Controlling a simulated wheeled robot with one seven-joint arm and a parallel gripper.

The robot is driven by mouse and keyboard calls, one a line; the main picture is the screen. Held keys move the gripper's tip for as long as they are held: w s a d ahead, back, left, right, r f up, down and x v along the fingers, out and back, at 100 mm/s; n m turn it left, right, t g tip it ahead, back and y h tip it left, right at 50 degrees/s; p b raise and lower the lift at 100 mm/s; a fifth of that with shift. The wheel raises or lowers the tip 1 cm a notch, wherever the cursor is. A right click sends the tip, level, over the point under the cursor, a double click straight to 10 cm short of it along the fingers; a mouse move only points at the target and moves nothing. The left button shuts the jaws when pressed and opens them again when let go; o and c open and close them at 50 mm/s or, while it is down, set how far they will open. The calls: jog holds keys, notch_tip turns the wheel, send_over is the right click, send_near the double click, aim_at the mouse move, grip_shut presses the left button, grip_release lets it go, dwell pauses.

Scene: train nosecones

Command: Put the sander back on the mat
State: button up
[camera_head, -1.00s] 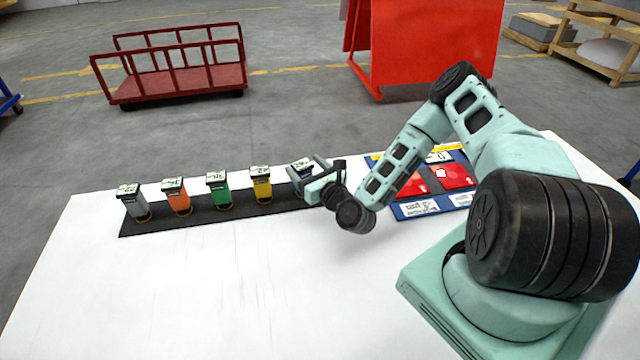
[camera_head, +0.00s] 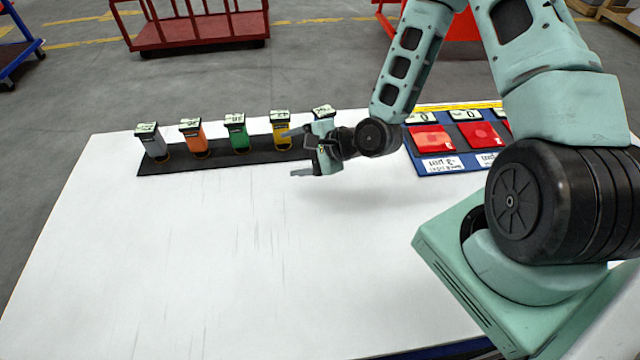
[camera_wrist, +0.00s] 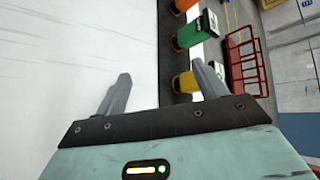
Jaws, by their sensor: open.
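A row of sanders stands upright on the black mat (camera_head: 218,157): grey (camera_head: 153,142), orange (camera_head: 194,138), green (camera_head: 237,134) and yellow (camera_head: 281,130). A fifth sander (camera_head: 323,112) is at the right end, its body mostly hidden behind my gripper (camera_head: 294,153). My gripper is open, with its fingers pointing left and nothing visible between them. It is at the front edge of the mat's right end.
A blue board (camera_head: 423,162) with red pads (camera_head: 431,138) and labels lies right of the mat, partly behind my arm. The white table (camera_head: 190,260) is clear in front of the mat. A red cart (camera_head: 199,30) stands on the floor beyond.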

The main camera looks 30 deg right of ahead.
jog(key=s+a+r+n+g+h, duration=0.3)
jog(key=s+r+n, duration=0.6)
jog(key=s+n, duration=0.3)
jog(key=s+a+r+n+g+h, duration=0.3)
jog(key=s+a+r+n+g, duration=0.2)
jog(key=s+r+n, duration=0.5)
jog(key=s+n+g, duration=0.1)
jog(key=s+n, duration=0.1)
jog(key=s, duration=0.1)
jog(key=shift+a, duration=0.3)
notch_tip(320, 180, down, 3)
jog(key=b, duration=0.3)
jog(key=shift+r, duration=0.1)
